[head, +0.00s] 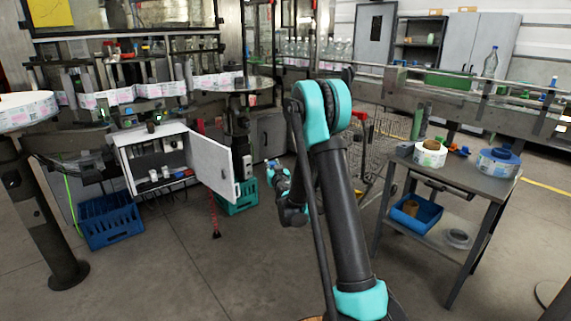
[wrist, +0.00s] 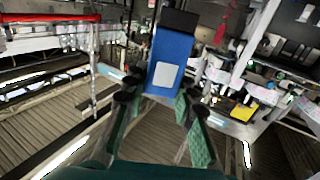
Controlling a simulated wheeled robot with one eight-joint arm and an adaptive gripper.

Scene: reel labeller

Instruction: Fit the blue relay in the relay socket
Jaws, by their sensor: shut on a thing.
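The blue relay (wrist: 168,60), with a pale square label and a dark end, is held between the fingertips of my gripper (wrist: 155,93) in the wrist view. In the head view my gripper (head: 272,167) is small and partly hidden behind my arm, to the right of the open white cabinet (head: 122,160). The relay is clear of the cabinet. Inside the cabinet is a row of small parts (head: 165,173), white, red and blue. I cannot single out the relay socket among them.
The cabinet door (head: 212,165) stands open, between the cabinet's inside and my gripper. Blue crates (head: 110,220) and a green crate (head: 240,200) stand on the floor below. A side table (head: 465,178) with label reels is at the right. The floor in front is clear.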

